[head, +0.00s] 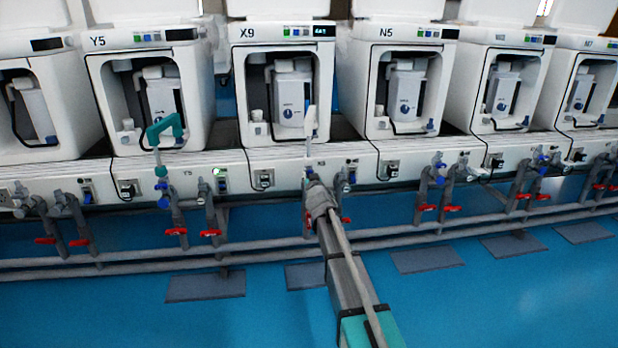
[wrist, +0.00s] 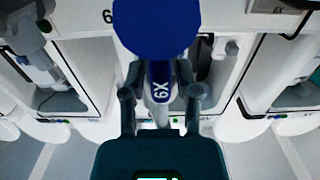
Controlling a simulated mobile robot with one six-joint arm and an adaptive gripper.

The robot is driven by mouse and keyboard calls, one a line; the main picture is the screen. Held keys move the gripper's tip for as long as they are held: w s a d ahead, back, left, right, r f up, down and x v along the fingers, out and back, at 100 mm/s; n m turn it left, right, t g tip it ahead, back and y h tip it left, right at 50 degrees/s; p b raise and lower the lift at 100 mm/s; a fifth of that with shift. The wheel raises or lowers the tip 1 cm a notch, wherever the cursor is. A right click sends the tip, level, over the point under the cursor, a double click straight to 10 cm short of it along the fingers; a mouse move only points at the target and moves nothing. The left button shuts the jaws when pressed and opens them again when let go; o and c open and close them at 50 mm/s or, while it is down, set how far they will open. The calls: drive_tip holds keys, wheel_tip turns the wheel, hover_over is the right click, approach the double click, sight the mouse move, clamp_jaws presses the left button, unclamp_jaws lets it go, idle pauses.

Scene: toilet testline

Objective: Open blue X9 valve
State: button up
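The blue X9 valve shows in the wrist view as a large round blue face (wrist: 157,25) with a blue stem below it. In the head view my arm reaches up to the front panel under the X9 machine (head: 282,85). There my arm's end hides much of the valve, and the fingers cannot be made out clearly.
Machines marked Y5 (head: 150,40) and N5 (head: 405,33) stand on either side of X9. Grey pipes (head: 250,243) with several red-handled valves (head: 212,233) run low along the front. Blue floor (head: 120,325) in front is mostly clear, with grey plates (head: 206,286).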

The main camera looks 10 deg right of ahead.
drive_tip(key=shift+s, duration=0.1)
drive_tip(key=s, duration=1.1)
drive_tip(key=shift+s, duration=0.4)
drive_tip(key=shift+s, duration=0.1)
drive_tip(key=s+d+f+m+g+h+p, duration=0.2)
drive_tip(key=s+d+g+p, duration=0.1)
drive_tip(key=s+g+p, duration=1)
drive_tip(key=s+a+r+n+g+y+p, duration=0.1)
drive_tip(key=s+a+r+g+p, duration=0.15)
drive_tip(key=s, duration=0.75)
drive_tip(key=s+a+r+n+g+y+p, duration=0.1)
drive_tip(key=s+g+p, duration=0.25)
drive_tip(key=s, duration=0.65)
wheel_tip(320, 180, up, 37)
drive_tip(key=t+p, duration=0.1)
drive_tip(key=p, duration=3.7)
drive_tip(key=shift+d+r+p, duration=0.15)
drive_tip(key=shift+r+p, duration=0.05)
drive_tip(key=shift+p, duration=0.1)
